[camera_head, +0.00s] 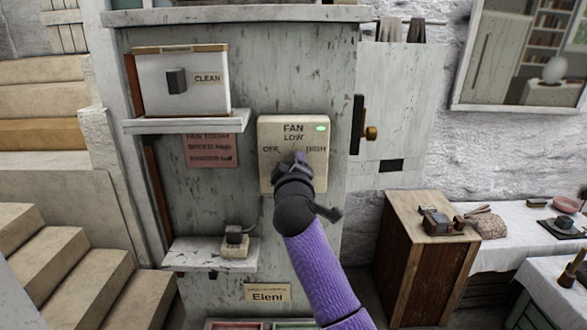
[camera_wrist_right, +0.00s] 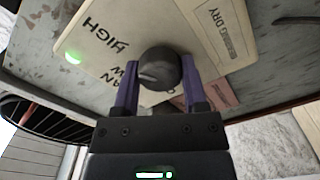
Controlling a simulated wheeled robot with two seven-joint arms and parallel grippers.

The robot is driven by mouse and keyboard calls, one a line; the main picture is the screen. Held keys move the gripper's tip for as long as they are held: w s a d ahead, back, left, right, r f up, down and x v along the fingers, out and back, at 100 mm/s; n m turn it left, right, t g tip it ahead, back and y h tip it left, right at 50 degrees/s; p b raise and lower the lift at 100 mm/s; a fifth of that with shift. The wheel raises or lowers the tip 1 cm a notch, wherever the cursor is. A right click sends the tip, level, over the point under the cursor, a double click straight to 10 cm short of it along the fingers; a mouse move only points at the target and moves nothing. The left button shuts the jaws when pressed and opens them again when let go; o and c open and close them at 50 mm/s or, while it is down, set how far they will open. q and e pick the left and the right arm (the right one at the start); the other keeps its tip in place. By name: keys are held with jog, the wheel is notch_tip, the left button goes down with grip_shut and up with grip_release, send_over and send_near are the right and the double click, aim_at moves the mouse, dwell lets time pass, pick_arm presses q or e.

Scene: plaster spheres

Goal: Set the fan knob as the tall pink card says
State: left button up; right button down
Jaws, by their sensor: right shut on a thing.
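The fan plate (camera_head: 293,184) is cream, with FAN on top, a lit green lamp, and OFF, LOW and HIGH around the knob. My right gripper (camera_head: 298,160) hides most of the knob in the head view. In the right wrist view the dark round knob (camera_wrist_right: 165,66) sits between my two purple fingers, which are shut on it. A pale mark on its face points roughly left; I cannot tell exactly which word it meets. The pink card (camera_head: 211,150) reads FAN TODAY; its smaller lines are too blurred to read. My left gripper is not in view.
A CLEAN box with a dark switch (camera_head: 177,81) stands on a shelf (camera_head: 187,124) at the upper left. A lower shelf (camera_head: 197,255) holds a small dark switch. A brass knob (camera_head: 371,133) sticks out right of the plate. A wooden cabinet (camera_head: 424,262) stands at the right.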

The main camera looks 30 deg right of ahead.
jog(key=shift+f, duration=0.1)
jog(key=shift+c, duration=0.7)
grip_release()
jog(key=v, duration=1)
jog(key=shift+b, duration=0.45)
